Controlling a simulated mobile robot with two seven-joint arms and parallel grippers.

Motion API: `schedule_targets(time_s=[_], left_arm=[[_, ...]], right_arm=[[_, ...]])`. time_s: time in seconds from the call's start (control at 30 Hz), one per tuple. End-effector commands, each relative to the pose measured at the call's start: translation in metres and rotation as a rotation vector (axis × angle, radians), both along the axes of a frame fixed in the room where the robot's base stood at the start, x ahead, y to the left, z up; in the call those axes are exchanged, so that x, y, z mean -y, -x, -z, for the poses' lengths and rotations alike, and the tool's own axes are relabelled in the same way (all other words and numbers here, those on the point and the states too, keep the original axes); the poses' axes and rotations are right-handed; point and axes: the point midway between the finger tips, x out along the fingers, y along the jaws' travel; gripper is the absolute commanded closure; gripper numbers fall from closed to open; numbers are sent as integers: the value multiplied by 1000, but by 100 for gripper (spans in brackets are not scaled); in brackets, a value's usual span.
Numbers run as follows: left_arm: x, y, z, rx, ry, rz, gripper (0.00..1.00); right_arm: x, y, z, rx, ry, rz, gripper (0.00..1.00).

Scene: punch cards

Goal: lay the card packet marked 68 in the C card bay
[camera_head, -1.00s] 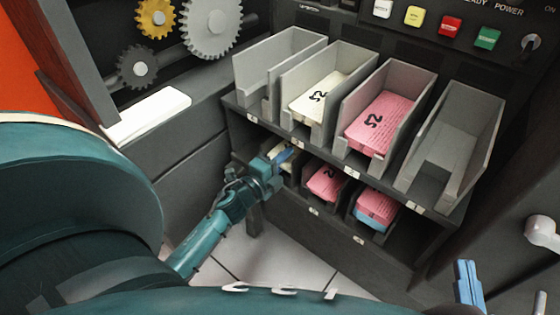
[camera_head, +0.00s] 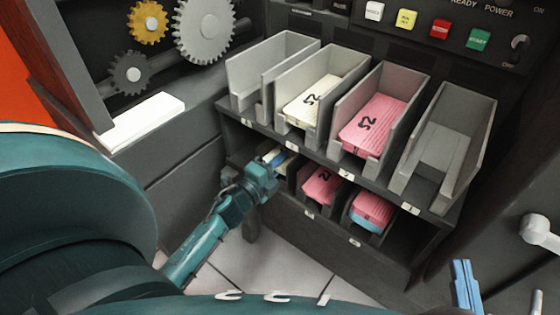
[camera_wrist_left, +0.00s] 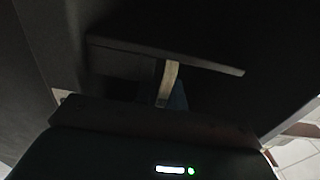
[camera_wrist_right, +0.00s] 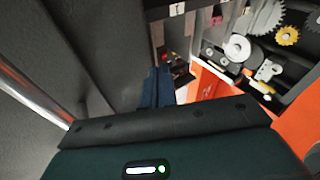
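My left gripper (camera_head: 272,160) reaches into the mouth of the lower-left bay, at a cream card packet (camera_head: 283,162). In the left wrist view, a narrow cream strip (camera_wrist_left: 169,82) stands close against a blue finger; the other finger is lost in shadow, so a grip is unclear. No mark 68 is readable. The upper bays hold a cream packet (camera_head: 311,98) and a pink packet (camera_head: 372,122), both apparently marked 52. Small white bay labels sit on the shelf edges; I cannot read which is C. My right gripper (camera_head: 466,285) is away at lower right, its fingers together and empty.
The far-left upper bay (camera_head: 262,75) and right upper bay (camera_head: 437,140) look empty. Lower bays hold a pink packet (camera_head: 321,186) and a pink packet over blue (camera_head: 372,209). A white block (camera_head: 147,118) lies left; a pale handle (camera_head: 540,230) juts out at right.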

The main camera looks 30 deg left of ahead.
Motion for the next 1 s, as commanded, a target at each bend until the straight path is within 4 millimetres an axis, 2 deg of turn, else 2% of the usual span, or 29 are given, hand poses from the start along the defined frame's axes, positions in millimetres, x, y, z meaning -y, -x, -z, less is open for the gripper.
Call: schedule_targets(time_s=[0.03, 0.27, 0.6, 0.77, 1.0], left_arm=[[0, 0, -1, 2, 0, 0, 85], [0, 0, -1, 1, 0, 0, 66], [0, 4, 0, -1, 1, 0, 66], [-2, 27, -1, -3, 2, -1, 66], [-6, 82, -1, -4, 1, -2, 66]], right_arm=[[0, 0, 0, 1, 0, 0, 100], [0, 0, 0, 1, 0, -1, 100], [0, 0, -2, 2, 2, -1, 100], [0, 0, -7, 7, 11, 1, 100], [3, 0, -8, 14, 42, 10, 100]])
